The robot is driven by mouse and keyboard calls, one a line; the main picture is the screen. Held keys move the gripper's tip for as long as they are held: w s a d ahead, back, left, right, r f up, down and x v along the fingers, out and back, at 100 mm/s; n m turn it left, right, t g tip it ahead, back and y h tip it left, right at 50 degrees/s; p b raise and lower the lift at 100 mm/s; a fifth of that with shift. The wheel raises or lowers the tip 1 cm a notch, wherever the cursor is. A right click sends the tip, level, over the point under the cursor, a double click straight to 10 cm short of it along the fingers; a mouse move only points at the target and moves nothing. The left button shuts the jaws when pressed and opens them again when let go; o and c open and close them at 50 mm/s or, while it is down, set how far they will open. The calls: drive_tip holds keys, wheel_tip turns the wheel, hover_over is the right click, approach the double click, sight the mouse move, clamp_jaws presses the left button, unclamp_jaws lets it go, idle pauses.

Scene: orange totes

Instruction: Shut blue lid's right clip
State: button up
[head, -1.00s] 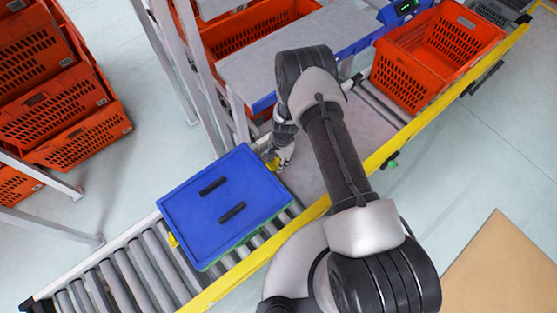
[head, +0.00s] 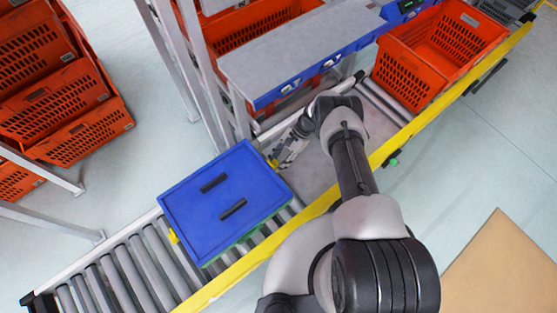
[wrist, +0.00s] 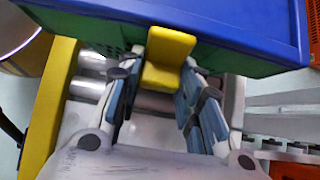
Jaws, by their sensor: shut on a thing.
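The blue lid (head: 250,180) covers a green tote (head: 248,238) on the roller conveyor. Its right yellow clip (head: 272,163) is at the lid's right side and shows large in the wrist view (wrist: 168,50). There the clip lies against the green wall just below the blue rim, and its lower part juts toward my gripper. My gripper (wrist: 160,82) is shut on the clip, one finger on each side. In the head view my gripper (head: 278,159) is beside the lid's right edge. Whether the clip is latched I cannot tell.
Another yellow clip (head: 173,237) is on the lid's left side. An orange tote (head: 432,55) stands farther up the conveyor. A grey shelf (head: 300,55) and metal posts stand behind. The yellow rail (head: 235,283) runs along the front.

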drive_tip(key=shift+s+a+f+g+y, duration=0.1)
drive_tip(key=shift+f+g+y, duration=0.05)
drive_tip(key=shift+g+y, duration=0.2)
idle(0.5)
drive_tip(key=o, duration=1.1)
drive_tip(key=shift+c, duration=0.2)
drive_tip(key=v, duration=1.2)
drive_tip(key=shift+s, duration=0.1)
